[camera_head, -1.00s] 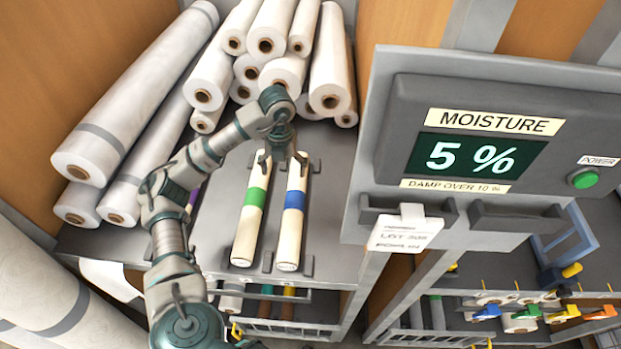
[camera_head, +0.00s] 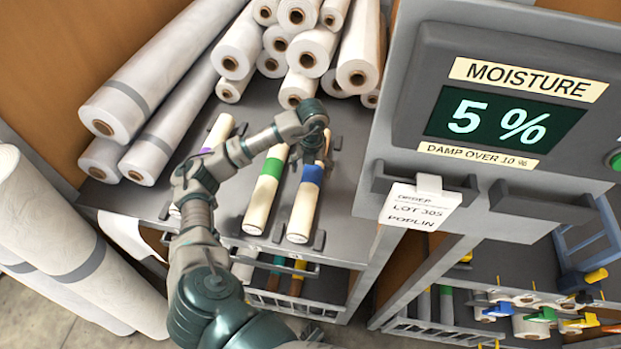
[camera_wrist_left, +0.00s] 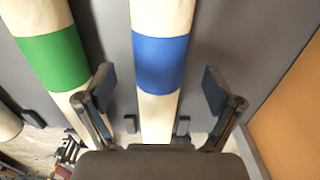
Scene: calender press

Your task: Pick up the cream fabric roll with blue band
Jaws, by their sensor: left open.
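The cream fabric roll with blue band (camera_head: 302,207) lies on the grey shelf in dark holders, to the right of the cream roll with green band (camera_head: 261,197). In the left wrist view the blue-banded roll (camera_wrist_left: 160,65) runs between the two fingers of my left gripper (camera_wrist_left: 161,92). The fingers are open, one on each side of the roll and apart from it. The green-banded roll (camera_wrist_left: 52,62) is outside the left finger. In the head view my left arm's wrist covers the far end of the blue-banded roll. My right gripper is not in view.
A third roll with purple band (camera_head: 218,134) lies left of the green one. Large white rolls (camera_head: 160,80) are stacked behind and left. A moisture panel (camera_head: 505,115) reading 5 % stands at the right, with a poplin order tag (camera_head: 420,206).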

